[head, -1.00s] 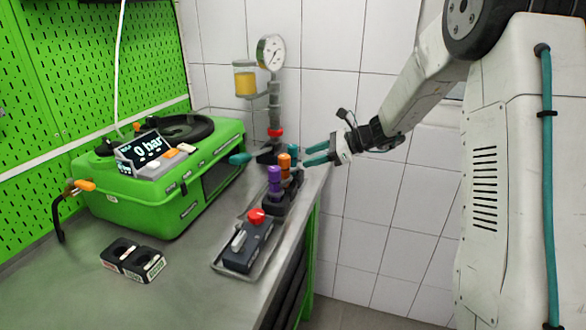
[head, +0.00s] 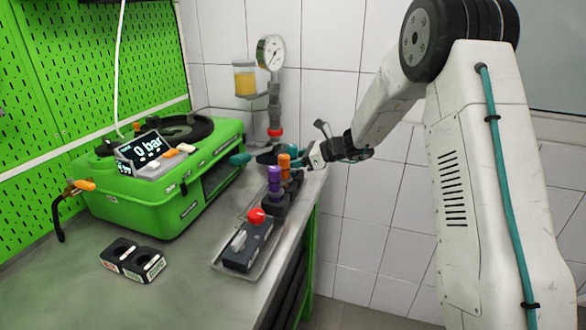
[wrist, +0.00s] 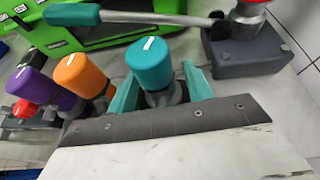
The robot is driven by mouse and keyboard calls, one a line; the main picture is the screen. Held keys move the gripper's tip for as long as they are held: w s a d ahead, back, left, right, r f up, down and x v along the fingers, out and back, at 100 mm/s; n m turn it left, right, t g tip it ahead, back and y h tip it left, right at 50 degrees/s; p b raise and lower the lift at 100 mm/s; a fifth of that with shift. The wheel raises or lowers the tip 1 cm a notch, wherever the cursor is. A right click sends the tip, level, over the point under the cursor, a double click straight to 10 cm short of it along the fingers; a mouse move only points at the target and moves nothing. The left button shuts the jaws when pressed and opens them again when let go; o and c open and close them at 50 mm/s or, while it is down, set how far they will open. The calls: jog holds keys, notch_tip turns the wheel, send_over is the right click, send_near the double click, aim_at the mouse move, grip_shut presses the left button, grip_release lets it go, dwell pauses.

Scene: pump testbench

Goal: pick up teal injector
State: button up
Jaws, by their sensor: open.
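The teal injector (wrist: 151,66) stands upright in the wrist view, beside the orange injector (wrist: 82,76) and the purple injector (wrist: 38,92). My gripper (wrist: 160,84) is open, with its teal fingers on either side of the teal injector's lower body. Whether the fingers touch it cannot be told. In the head view my gripper (head: 283,155) is at the injector rack (head: 276,206), behind the orange injector (head: 284,166) and the purple injector (head: 274,180). The teal injector cannot be told apart from the teal fingers there.
A pump lever with a teal handle (wrist: 72,14) runs across the top of the wrist view to a grey base (wrist: 250,55). A green test machine (head: 170,180) stands left. A tray (head: 222,262) with a red-button box lies in front. A black two-hole holder (head: 132,260) sits on the bench.

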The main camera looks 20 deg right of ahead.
grip_shut()
jog(key=shift+r, duration=0.1)
